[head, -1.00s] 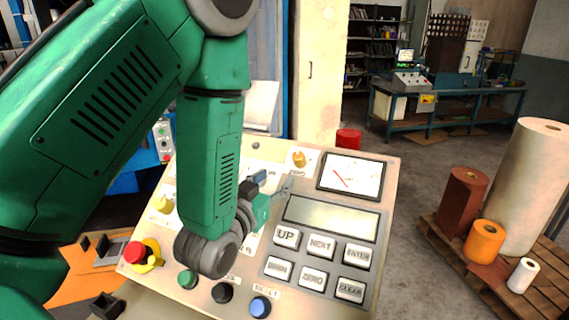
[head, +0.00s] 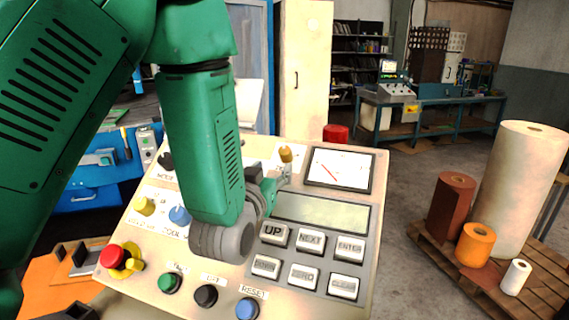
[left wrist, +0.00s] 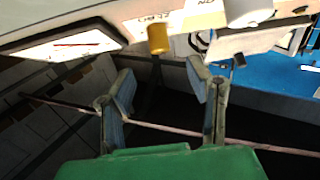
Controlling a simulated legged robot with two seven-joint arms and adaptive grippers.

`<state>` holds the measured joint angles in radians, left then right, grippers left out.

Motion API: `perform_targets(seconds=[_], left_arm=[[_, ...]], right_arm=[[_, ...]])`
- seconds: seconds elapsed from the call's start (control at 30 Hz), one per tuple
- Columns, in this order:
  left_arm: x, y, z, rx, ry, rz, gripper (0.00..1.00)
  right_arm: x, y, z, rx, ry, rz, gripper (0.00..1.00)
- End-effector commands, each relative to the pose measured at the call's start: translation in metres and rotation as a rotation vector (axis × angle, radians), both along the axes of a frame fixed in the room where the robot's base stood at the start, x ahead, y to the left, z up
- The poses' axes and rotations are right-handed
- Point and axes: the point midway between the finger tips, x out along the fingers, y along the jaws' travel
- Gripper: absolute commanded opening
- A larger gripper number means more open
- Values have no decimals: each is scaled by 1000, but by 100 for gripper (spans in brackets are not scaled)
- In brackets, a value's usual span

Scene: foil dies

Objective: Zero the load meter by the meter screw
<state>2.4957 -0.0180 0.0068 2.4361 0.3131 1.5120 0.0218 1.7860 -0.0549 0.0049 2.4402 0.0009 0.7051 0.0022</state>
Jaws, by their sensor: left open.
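The meter screw is a small brass-yellow knob (head: 286,154) standing up from the tilted control panel (head: 143,276), just left of the load meter (head: 339,168). The meter has a white face and a slanting red needle. My left gripper (head: 284,177) is just in front of the screw, its far parts small and partly hidden by my wrist. In the left wrist view the open, empty fingers (left wrist: 160,85) are spread wide. The screw (left wrist: 157,39) shows beyond them, about midway between the tips and apart from them. The meter (left wrist: 68,46) lies to its left. My right gripper is not in view.
Below the meter are a blank display (head: 322,212) and several white keys such as UP (head: 274,234). A red stop button (head: 113,257), a yellow knob (head: 144,206) and a blue knob (head: 179,215) are on the left. Rolls stand on a pallet (head: 528,287) at right.

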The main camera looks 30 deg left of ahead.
Motion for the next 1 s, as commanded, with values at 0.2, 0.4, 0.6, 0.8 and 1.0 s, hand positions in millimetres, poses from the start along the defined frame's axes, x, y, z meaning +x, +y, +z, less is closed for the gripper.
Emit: perform_targets(seconds=[0.2, 0.4, 0.6, 0.8, 1.0], left_arm=[[47, 14, 5, -1, -2, 1, 46], [74, 23, 5, 1, -2, 0, 46], [86, 27, 4, 1, -2, 0, 46], [87, 27, 4, 1, -2, 0, 46], [86, 27, 4, 1, -2, 0, 0]], right_arm=[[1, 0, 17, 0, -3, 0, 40], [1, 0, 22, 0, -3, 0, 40], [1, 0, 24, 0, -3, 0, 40], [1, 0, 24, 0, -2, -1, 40], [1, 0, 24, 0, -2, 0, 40]])
